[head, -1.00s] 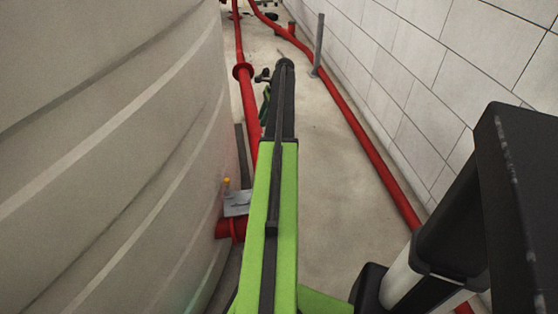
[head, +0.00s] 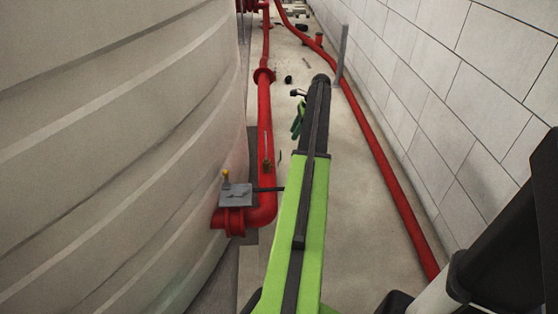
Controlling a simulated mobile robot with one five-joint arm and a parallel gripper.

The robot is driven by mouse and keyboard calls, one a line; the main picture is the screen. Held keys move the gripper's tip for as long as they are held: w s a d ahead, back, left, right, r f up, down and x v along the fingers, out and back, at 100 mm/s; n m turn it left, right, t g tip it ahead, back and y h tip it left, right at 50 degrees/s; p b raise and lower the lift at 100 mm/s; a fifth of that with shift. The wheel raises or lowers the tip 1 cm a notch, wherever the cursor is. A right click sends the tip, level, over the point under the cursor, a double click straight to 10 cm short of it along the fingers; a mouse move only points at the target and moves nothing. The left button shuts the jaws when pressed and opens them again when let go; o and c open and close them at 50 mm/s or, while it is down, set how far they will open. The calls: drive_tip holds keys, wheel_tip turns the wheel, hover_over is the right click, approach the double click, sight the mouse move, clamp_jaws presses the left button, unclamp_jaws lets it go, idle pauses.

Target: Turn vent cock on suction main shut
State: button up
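The suction main is a red pipe (head: 265,115) that leaves the tank low down, bends and runs away along the floor. A small brass-coloured fitting (head: 266,166) on top of it, beyond the bend, looks like the vent cock. A thin light line rises from it, perhaps its lever; its setting is too small to tell. My green and black arm reaches forward, to the right of the pipe. My gripper (head: 298,112) is partly hidden at the arm's far end, beyond and to the right of the fitting and apart from it. Its fingers cannot be made out clearly.
The large ribbed tank (head: 110,150) fills the left. A grey plate (head: 236,195) with a yellow-topped part sits over the pipe bend. Another red pipe (head: 385,170) and a grey post (head: 342,55) run along the block wall (head: 440,100).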

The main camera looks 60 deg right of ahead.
drive_tip(key=b+x, duration=1.2)
drive_tip(key=x, duration=0.3)
drive_tip(key=shift+w+r, duration=0.1)
drive_tip(key=shift+w, duration=0.1)
drive_tip(key=shift+r, duration=0.15)
drive_tip(key=shift+c, duration=0.5)
drive_tip(key=c, duration=0.7)
drive_tip(key=shift+a, duration=0.1)
clamp_jaws()
